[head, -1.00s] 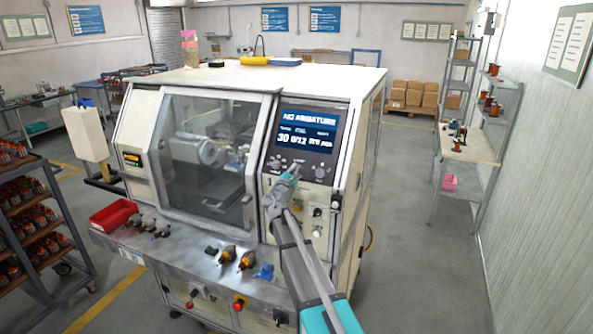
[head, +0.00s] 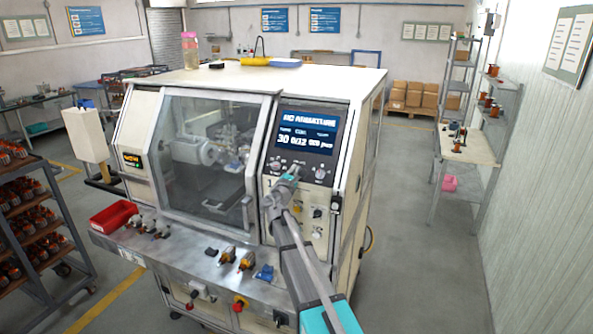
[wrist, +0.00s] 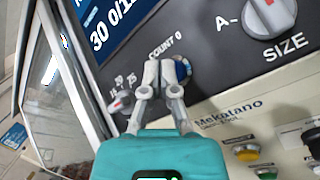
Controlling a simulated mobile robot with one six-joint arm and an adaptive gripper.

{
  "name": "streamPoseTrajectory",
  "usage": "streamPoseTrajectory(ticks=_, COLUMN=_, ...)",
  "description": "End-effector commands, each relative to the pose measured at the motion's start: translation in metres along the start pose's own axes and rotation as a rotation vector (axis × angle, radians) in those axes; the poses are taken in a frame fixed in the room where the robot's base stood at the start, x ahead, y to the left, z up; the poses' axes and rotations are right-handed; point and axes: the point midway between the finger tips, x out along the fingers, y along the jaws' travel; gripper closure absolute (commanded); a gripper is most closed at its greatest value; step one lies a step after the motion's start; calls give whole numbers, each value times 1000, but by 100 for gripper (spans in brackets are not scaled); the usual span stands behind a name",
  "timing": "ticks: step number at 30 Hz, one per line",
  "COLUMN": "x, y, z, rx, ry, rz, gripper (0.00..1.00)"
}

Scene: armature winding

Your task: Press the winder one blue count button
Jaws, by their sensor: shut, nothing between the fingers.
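The winder (head: 208,140) stands in the middle of the head view, its screen (head: 308,130) reading "NO ARMATURE" and 30 0/12. My gripper (head: 291,174) is at the control panel just below the screen. In the wrist view my gripper (wrist: 160,66) is shut and empty, its fingertips at the blue count button (wrist: 182,69) under the "COUNT 0" label. The fingers cover the button's left part; I cannot tell whether they touch it. In the head view the button is hidden behind my gripper.
A SIZE knob (wrist: 270,14) is right of the button and a small selector (wrist: 122,101) left of it. Yellow (wrist: 246,153) and green buttons sit lower. A red bin (head: 114,215) and several parts lie on the winder's front ledge.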

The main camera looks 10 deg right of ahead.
Motion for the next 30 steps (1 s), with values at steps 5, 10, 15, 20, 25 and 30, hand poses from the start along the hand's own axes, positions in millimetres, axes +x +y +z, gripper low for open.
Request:
streamPoseTrajectory(ticks=5, x=0, y=0, z=0, rx=0, ry=0, rz=0, gripper=100)
streamPoseTrajectory(ticks=10, x=-1, y=1, z=1, rx=0, ry=0, rz=0, gripper=100)
streamPoseTrajectory(ticks=15, x=-7, y=6, z=6, rx=0, ry=0, rz=1, gripper=100)
streamPoseTrajectory(ticks=20, x=-15, y=12, z=12, rx=1, ry=1, rz=1, gripper=100)
streamPoseTrajectory(ticks=25, x=-24, y=18, z=18, rx=1, ry=1, rz=1, gripper=100)
streamPoseTrajectory(ticks=30, x=-32, y=24, z=24, rx=0, ry=0, rz=0, gripper=100)
